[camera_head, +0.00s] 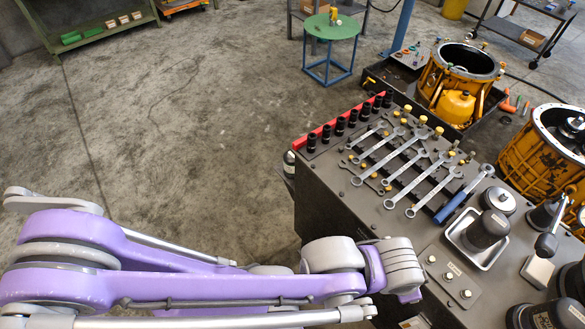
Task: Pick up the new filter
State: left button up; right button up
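I cannot tell for sure which object is the new filter. A black canister (487,230) stands in a shallow metal tray on the workbench top. Another black canister with a pale label (558,314) is cut off at the lower right corner. My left arm reaches in from the left, and its grey wrist is over the bench's near left edge. The fingers of my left gripper do not show. My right arm and gripper do not show.
The dark workbench (325,172) holds several wrenches (388,155), a row of black sockets (339,126) and a blue-handled tool (460,200). Yellow housings (457,80) stand behind and right. A green round table (331,27) is farther back. The floor (190,130) at left is clear.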

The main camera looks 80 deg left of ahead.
aim_at(289, 158)
jog(key=u, duration=2.85)
jog(key=z, duration=1.75)
jog(key=i+l+u, duration=0.2)
jog(key=l, duration=0.2)
jog(key=l+u, duration=0.2)
jog(key=l, duration=0.15)
jog(key=k+j+u, duration=0.15)
jog(key=k, duration=0.3)
jog(key=i+j+u, duration=0.1)
jog(key=u, duration=0.35)
jog(key=i+u, duration=0.1)
jog(key=u, duration=0.35)
jog(key=i+u, duration=0.1)
jog(key=u, duration=0.35)
